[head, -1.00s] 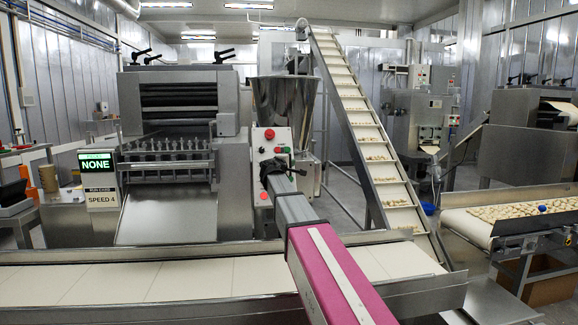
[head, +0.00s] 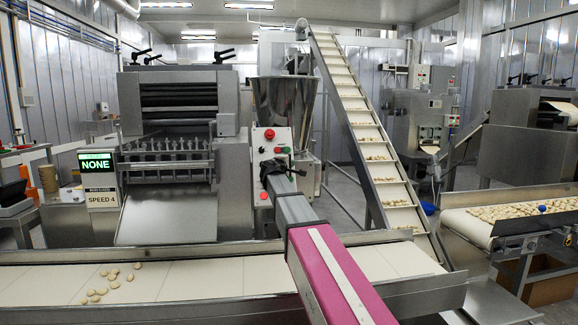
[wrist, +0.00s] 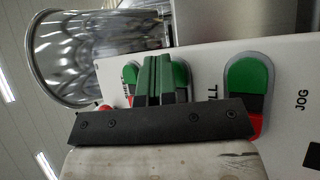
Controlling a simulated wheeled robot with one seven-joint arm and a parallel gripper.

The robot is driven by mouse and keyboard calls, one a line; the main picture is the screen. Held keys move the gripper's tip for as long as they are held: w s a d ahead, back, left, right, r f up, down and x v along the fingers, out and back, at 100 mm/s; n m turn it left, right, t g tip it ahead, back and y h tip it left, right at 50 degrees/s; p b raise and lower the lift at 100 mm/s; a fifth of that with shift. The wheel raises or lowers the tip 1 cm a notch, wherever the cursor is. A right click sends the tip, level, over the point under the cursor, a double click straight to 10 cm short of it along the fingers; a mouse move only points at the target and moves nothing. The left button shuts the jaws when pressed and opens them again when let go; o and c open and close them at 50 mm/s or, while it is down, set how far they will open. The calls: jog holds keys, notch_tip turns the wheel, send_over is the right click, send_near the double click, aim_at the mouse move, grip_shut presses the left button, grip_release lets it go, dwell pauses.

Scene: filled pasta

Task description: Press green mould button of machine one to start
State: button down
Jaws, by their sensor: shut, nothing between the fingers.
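The white control panel (head: 258,147) of the near machine (head: 180,100) stands in front of a steel hopper (head: 283,105). My gripper (head: 284,170) is shut and empty at this panel, hiding part of it. In the wrist view, the shut fingers (wrist: 155,80) stand in front of the panel (wrist: 208,60), among green, black and red buttons. A green button shows left of the fingers (wrist: 130,72) and another right of them (wrist: 181,74). The labels near the fingers are partly hidden, so I cannot read which is the mould button. I cannot tell whether the fingertips touch a button.
A separate green button (wrist: 248,74) sits further right, near the word JOG. A conveyor (head: 200,280) crosses the front under my arm, with several pasta pieces (head: 104,283) at its left. An inclined conveyor (head: 365,130) rises behind. A display (head: 96,163) reads NONE.

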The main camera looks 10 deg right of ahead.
jog(key=shift+s, duration=0.1)
jog(key=shift+s+r, duration=0.4)
jog(key=shift+s, duration=0.15)
jog(key=shift+s+r, duration=0.45)
jog(key=shift+s, duration=0.25)
jog(key=shift+s+r, duration=0.45)
jog(key=shift+s, duration=0.3)
jog(key=shift+s+r, duration=0.45)
jog(key=shift+s, duration=0.25)
